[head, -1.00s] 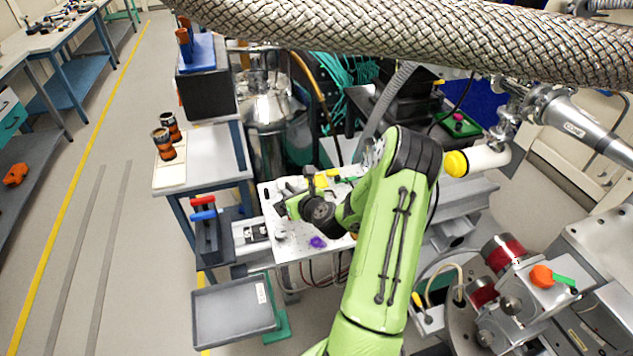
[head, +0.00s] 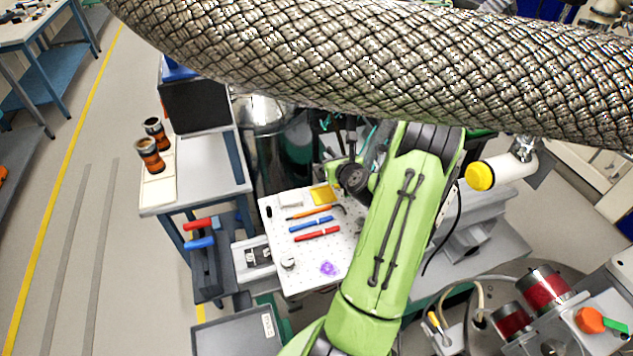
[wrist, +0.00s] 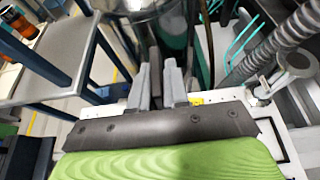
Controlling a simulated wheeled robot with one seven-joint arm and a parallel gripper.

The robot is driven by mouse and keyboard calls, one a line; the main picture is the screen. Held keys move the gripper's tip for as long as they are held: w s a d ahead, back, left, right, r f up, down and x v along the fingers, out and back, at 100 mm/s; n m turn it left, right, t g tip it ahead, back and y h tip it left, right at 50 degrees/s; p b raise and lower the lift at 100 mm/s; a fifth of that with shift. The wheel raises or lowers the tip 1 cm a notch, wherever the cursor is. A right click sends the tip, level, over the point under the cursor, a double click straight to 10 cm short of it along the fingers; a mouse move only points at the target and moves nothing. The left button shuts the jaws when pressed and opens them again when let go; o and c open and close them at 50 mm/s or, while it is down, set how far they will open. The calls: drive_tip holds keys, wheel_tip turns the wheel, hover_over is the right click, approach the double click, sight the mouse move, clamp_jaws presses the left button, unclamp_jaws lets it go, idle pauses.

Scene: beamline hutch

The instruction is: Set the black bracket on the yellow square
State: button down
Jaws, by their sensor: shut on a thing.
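The yellow square (head: 323,195) lies near the back edge of the white perforated plate (head: 282,258); a small yellow patch shows beside the fingers in the wrist view (wrist: 196,101). My gripper (wrist: 157,88) is shut on a dark thing, which looks like the black bracket (wrist: 155,72), between its two grey fingers. In the head view my gripper (head: 345,140) is raised behind the plate's back edge, just under the braided hose, and the bracket's shape is hard to make out there. The square is uncovered.
An orange-handled tool (head: 310,212), a blue pen-like tool (head: 311,223), a red one (head: 317,234) and a purple item (head: 328,268) lie on the plate. A thick braided hose (head: 380,60) crosses above my arm. A metal vessel (head: 262,115) stands behind.

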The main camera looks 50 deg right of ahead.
wheel_tip(320, 180, down, 10)
drive_tip(key=b, duration=0.3)
drive_tip(key=shift+w, duration=0.15)
drive_tip(key=shift+d+r, duration=0.1)
drive_tip(key=shift+r, duration=0.1)
drive_tip(key=shift+f, duration=0.1)
drive_tip(key=c, duration=1.5)
unclamp_jaws()
drive_tip(key=shift+f, duration=0.1)
drive_tip(key=shift+o, duration=0.5)
